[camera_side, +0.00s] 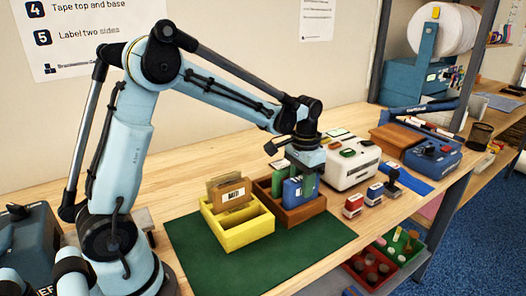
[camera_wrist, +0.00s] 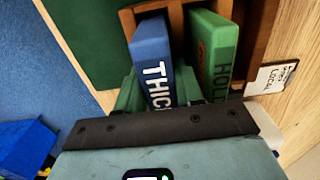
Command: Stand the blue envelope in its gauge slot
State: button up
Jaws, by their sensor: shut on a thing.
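The blue envelope (camera_side: 291,190), marked THICK in the wrist view (camera_wrist: 151,48), is upright at the brown wooden rack (camera_side: 304,217). My gripper (camera_side: 303,176) is shut on it from above. In the wrist view, the green fingers (camera_wrist: 157,90) lie on either side of the blue envelope. A green envelope marked HOLD (camera_wrist: 212,48) stands beside it, across a wooden divider. The blue envelope's lower edge is hidden, so I cannot tell whether it rests on the rack's floor.
A yellow rack (camera_side: 242,236) holding a brown MED envelope (camera_side: 232,194) adjoins on the left. Both racks stand on a green mat (camera_side: 200,265). Stamps (camera_side: 353,205) and a white machine (camera_side: 350,168) stand to the right. A small LOCAL card (camera_wrist: 271,77) lies beside the brown rack.

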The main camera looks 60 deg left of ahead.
jog(key=shift+r, duration=2.4)
jog(key=shift+r, duration=0.5)
notch_tip(320, 180, up, 6)
jog(key=s+a+r, duration=0.1)
jog(key=s+a, duration=0.1)
jog(key=s, duration=1.3)
jog(key=shift+s+d+f, duration=0.1)
jog(key=shift+s+f, duration=0.05)
jog(key=shift+f, duration=1.1)
jog(key=shift+s+f, duration=0.2)
jog(key=shift+f, duration=1)
jog(key=shift+s+d+f, duration=0.1)
jog(key=shift+s+f, duration=0.05)
jog(key=shift+f, duration=1.1)
jog(key=shift+a+f, duration=0.1)
jog(key=shift+f, duration=2.1)
